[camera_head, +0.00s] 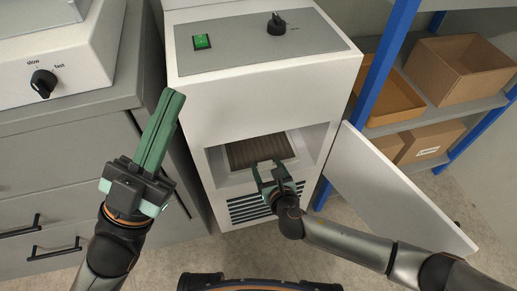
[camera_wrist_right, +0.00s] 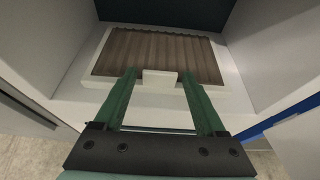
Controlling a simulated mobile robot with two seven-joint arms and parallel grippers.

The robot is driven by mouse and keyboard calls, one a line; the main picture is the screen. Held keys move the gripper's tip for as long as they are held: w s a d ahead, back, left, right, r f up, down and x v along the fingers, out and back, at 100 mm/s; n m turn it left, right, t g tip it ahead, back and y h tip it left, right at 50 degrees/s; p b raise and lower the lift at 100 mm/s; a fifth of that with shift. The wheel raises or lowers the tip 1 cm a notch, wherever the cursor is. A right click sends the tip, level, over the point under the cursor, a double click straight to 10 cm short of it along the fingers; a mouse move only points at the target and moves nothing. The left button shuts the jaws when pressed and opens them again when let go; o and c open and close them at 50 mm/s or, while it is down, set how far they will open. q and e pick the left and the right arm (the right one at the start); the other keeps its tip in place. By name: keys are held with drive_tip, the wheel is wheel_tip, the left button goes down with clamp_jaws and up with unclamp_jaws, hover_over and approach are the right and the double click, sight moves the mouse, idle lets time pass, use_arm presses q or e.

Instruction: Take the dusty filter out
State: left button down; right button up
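The dusty filter (camera_head: 258,151) is a brown pleated panel in a white frame, lying inside the open compartment of the white cabinet (camera_head: 195,115). In the right wrist view the filter (camera_wrist_right: 160,52) has a small white tab (camera_wrist_right: 160,79) at its front edge. My right gripper (camera_head: 269,168) is at the compartment opening, its fingers open on either side of the tab. In the right wrist view the right gripper (camera_wrist_right: 162,85) shows a gap between each finger and the tab. My left gripper (camera_head: 172,97) is raised at the left, its fingers together and empty.
The cabinet door (camera_head: 390,190) stands open to the right, near my right arm. Vent slots (camera_head: 250,208) are below the compartment. A grey counter (camera_head: 70,150) is at left, and a blue shelf (camera_head: 385,70) with cardboard boxes (camera_head: 460,68) at right.

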clamp_jaws()
idle(0.3)
drive_tip(key=shift+r, duration=0.1)
